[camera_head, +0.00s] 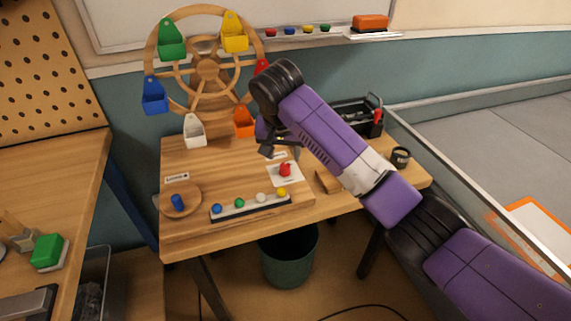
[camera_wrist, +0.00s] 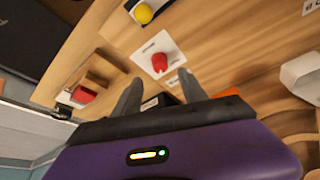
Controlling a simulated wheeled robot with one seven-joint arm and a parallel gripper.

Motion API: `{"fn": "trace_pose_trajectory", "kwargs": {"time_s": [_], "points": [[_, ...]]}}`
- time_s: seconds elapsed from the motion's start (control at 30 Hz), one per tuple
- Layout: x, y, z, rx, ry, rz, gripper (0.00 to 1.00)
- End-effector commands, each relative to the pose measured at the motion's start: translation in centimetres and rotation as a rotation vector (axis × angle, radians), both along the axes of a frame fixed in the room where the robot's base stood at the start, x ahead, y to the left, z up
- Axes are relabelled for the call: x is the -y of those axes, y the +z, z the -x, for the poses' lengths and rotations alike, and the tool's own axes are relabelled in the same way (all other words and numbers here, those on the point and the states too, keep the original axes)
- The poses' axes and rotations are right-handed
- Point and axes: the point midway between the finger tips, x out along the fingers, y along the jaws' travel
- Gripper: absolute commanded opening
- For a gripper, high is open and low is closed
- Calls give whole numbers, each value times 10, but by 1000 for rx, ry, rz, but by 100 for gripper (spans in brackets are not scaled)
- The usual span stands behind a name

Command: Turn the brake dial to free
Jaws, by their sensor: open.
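The brake dial is a small red knob (camera_head: 285,170) on a white square plate (camera_head: 291,179) on the wooden table. In the wrist view the red knob (camera_wrist: 159,62) sits on its plate just beyond the fingers. Any markings on the plate are too small to read. My gripper (camera_head: 268,149) is over the table, up and left of the knob in the head view, and partly hidden by my arm. In the wrist view my gripper (camera_wrist: 160,82) has its two fingers spread apart with nothing between them. The fingers appear apart from the knob.
A wooden wheel (camera_head: 207,68) with coloured buckets stands behind the table's left part. A strip with several coloured balls (camera_head: 250,207) lies in front of the dial. A blue peg (camera_head: 178,202) stands on a round base. A wooden block (camera_head: 328,181) and black toolbox (camera_head: 357,117) are to the right.

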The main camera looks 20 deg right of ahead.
Motion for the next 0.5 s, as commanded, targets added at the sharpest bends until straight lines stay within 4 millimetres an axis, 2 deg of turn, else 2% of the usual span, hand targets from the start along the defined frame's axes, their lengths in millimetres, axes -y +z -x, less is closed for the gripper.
{"fn": "trace_pose_trajectory", "kwargs": {"time_s": [0.3,0.5], "points": [[9,-46,-16,-1,1,1,50],[11,-61,-22,1,1,0,50]]}}
